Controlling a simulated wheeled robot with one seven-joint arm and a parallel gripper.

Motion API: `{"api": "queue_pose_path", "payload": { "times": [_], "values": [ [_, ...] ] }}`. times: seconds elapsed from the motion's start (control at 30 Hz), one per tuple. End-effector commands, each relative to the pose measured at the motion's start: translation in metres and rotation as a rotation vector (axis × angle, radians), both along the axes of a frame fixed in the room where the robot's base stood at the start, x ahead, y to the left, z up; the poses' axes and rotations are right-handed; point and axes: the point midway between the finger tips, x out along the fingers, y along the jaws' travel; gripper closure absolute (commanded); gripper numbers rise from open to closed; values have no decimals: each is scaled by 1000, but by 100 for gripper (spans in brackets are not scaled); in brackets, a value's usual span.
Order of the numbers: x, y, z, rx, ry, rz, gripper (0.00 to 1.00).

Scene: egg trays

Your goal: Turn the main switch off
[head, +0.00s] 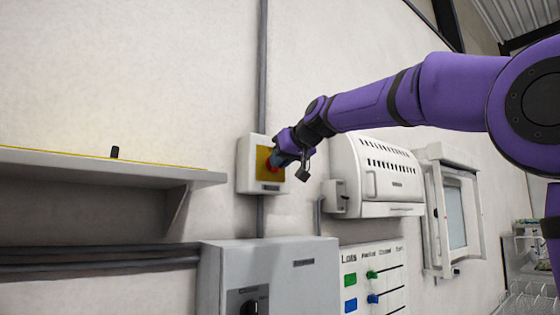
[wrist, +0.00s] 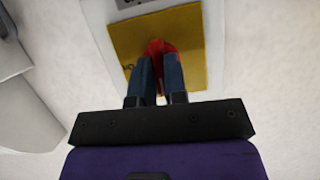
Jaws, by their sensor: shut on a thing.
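The main switch is a red handle on a yellow plate, on a light grey box (head: 248,182) fixed to the wall. In the head view my purple arm reaches in from the right and my gripper (head: 280,162) is at the red handle (head: 272,166). The wrist view shows the red handle (wrist: 158,48) in the middle of the yellow plate (wrist: 190,40). My gripper (wrist: 159,62) has its two blue-grey fingers shut on the red handle. The fingers cover part of the handle, so its exact angle is hard to tell.
A shelf (head: 110,165) juts out on the left. A grey cabinet (head: 270,275) with a black knob stands below. A white vented unit (head: 378,178) hangs close on the right, with a chart board (head: 375,275) below it.

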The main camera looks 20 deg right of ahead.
Motion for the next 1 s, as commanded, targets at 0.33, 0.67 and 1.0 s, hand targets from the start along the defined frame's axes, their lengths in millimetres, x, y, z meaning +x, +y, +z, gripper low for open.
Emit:
{"api": "queue_pose_path", "payload": {
  "times": [0.33, 0.67, 1.0],
  "values": [
    [0, 0, -1, -64, -20, 0, 100],
    [0, 0, -1, -67, -21, 0, 100],
    [0, 0, 0, -66, -20, 1, 62]
  ]
}}
